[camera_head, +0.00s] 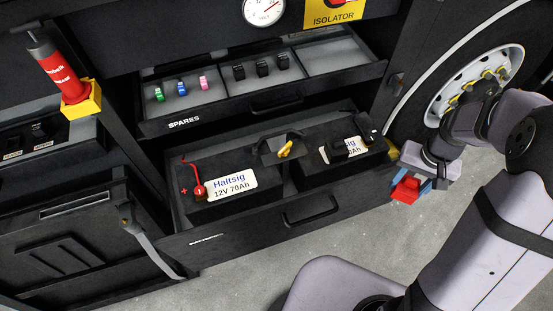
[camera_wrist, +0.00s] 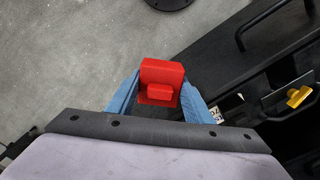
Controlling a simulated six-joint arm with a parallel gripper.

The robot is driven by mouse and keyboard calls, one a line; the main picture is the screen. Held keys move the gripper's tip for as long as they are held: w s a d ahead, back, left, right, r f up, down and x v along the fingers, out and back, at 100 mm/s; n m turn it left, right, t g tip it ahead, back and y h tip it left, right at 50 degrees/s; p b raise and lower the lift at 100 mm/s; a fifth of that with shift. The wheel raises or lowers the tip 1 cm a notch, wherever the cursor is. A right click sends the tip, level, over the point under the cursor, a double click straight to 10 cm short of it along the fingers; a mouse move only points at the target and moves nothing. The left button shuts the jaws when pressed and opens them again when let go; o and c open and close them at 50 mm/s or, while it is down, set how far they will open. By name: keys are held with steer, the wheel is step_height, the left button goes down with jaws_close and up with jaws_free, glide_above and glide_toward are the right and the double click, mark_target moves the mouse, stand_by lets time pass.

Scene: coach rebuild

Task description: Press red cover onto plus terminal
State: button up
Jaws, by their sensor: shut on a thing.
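My gripper (camera_head: 408,184) is shut on the red cover (camera_head: 406,191), right of the open battery drawer in the head view. In the wrist view the red cover (camera_wrist: 161,80) sits between the blue fingers of my gripper (camera_wrist: 160,92). The plus terminal (camera_head: 199,191) is on the left battery (camera_head: 235,200), with a red cable and a red plus mark beside it. My gripper and the cover are well apart from this terminal.
The battery drawer (camera_head: 225,246) stands open with a second battery (camera_head: 340,172) on its right. The spares drawer (camera_head: 160,125) is open above, holding small coloured parts. A wheel (camera_head: 478,82) is at right.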

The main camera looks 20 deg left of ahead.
steer(key=shift+a+r, duration=0.25)
steer(key=shift+a, duration=0.05)
steer(key=a+r+n+p, duration=0.1)
steer(key=a+n+p, duration=0.25)
steer(key=a, duration=2.45)
steer(key=s+a+n, duration=0.1)
steer(key=s+a, duration=0.6)
steer(key=a, duration=0.1)
steer(key=s+a+f+n, duration=0.1)
steer(key=s+a+n, duration=0.1)
steer(key=s+a, duration=0.5)
steer(key=s+a+n, duration=0.2)
steer(key=s+a, duration=0.5)
steer(key=a, duration=0.1)
steer(key=shift+s+a+f+n, duration=0.15)
steer(key=shift+s+a+n, duration=0.1)
steer(key=shift+a, duration=0.1)
steer(key=shift+f, duration=0.25)
